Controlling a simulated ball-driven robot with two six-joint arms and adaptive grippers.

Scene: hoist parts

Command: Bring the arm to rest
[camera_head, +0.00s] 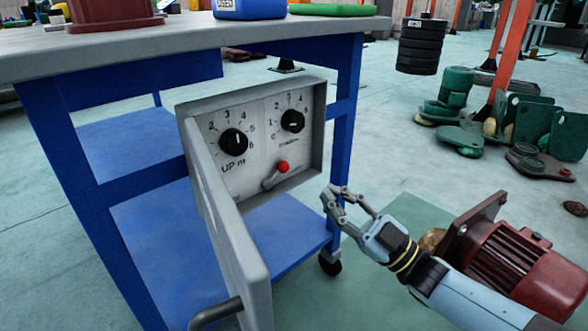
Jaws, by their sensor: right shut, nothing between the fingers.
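My right arm comes in from the lower right. Its gripper (335,197) is shut and empty, apart from the open control box. The grey control box (311,147) is fixed at the blue workbench. Its door (238,250) hangs open toward me, with a dark handle (215,312) low on it. Inside are two black dials, the left one (233,142) over "UP m" lettering and the right one (292,121). Below them is a lever with a red knob (283,167). My left gripper is not in view.
The blue workbench (345,90) on wheels stands left, with a red part, a blue box (249,9) and a green tray (332,10) on top. A dark red motor (535,265) lies behind my right arm. Black stacked weights (420,47) and green parts (535,125) stand at the back right.

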